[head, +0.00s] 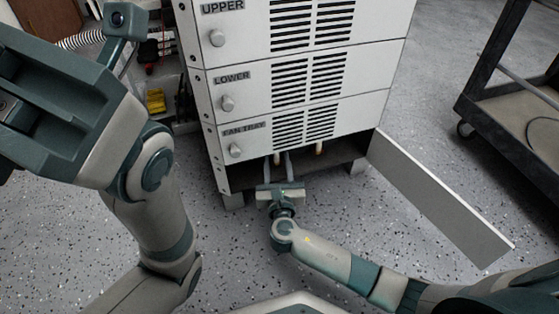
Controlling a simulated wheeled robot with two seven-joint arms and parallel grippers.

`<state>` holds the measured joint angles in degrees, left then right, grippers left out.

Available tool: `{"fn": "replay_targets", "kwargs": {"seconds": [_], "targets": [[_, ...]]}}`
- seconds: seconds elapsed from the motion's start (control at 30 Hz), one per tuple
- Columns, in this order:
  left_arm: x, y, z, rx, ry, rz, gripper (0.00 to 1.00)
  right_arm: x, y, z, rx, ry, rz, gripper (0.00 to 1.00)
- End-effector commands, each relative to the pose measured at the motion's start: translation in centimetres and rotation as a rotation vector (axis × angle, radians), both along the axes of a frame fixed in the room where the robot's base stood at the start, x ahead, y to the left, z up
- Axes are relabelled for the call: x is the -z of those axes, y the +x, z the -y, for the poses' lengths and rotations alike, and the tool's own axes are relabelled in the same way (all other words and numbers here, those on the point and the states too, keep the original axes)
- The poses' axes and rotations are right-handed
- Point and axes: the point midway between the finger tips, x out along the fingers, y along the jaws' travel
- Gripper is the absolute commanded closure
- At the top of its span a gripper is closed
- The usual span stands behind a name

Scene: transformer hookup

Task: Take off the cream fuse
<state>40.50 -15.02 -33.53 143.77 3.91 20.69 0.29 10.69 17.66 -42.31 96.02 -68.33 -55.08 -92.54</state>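A small cream-coloured piece (319,148), which may be the cream fuse, hangs under the top edge of the dark open bay at the cabinet's bottom. Another small pale piece (277,159) shows further left, between the fingers of my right gripper (278,168). The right gripper points into the bay from the front. Its two fingers are apart and look open, with the pale piece between them; I cannot tell whether they touch it. My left arm fills the left side, and its fingertips are not visible.
The white cabinet (238,113) has drawers marked upper, lower and fan tray above the bay. A flat grey panel (440,205) extends from the bay's right side over the floor. A dark cart (480,95) stands at right. Speckled floor is clear between them.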

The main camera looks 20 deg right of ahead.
Motion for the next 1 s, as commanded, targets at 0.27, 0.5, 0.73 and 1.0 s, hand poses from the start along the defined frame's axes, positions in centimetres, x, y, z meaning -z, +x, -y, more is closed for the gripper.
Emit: {"fn": "replay_targets", "kwargs": {"seconds": [0.27, 0.5, 0.73, 1.0], "targets": [[0.09, 0.14, -0.02, -0.002, 0.001, -0.005, 1.0, 0.0, -0.02, -0.04, 0.0, 0.0, 0.0, 0.64], [0.27, 0.32, 0.07, -0.009, 0.009, -0.009, 1.0, -0.01, -0.02, -0.01, 0.001, 0.0, 0.0, 1.0], [0.32, 0.38, 0.11, -0.011, 0.012, -0.01, 1.0, -0.03, -0.01, 0.0, 0.001, 0.0, 0.0, 1.0], [-0.05, 0.32, 0.05, -0.008, 0.007, -0.009, 1.0, -0.05, -0.38, 0.03, 0.001, 0.0, -0.001, 1.0]]}}
